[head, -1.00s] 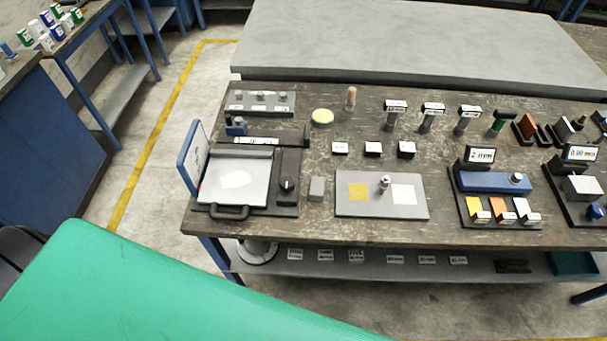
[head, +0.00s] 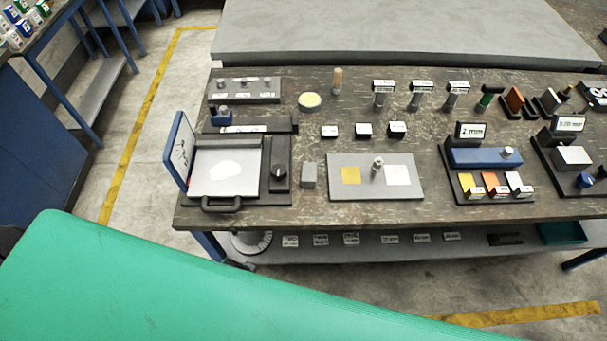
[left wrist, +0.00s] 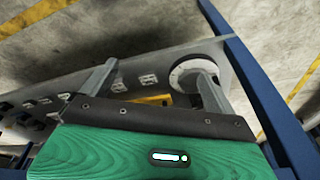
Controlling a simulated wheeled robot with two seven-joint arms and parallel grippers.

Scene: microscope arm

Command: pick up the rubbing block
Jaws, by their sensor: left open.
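A small grey block (head: 308,175), which I take for the rubbing block, stands on the workbench in the head view. It is between the hotplate-like device with a dark knob and the flat grey plate, with nothing touching it. My left gripper (left wrist: 157,70) shows only in the left wrist view. Its two fingers are wide apart with nothing between them, and they point toward the bench's lower shelf and the floor. The block cannot be made out in the wrist view. My right gripper is in neither view.
The device (head: 240,170) with a raised blue-framed panel is left of the block. The grey plate (head: 375,190) with yellow and white squares is right of it. Small labelled blocks (head: 364,130) stand behind. The lower shelf (head: 350,250) also holds labels and a round part.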

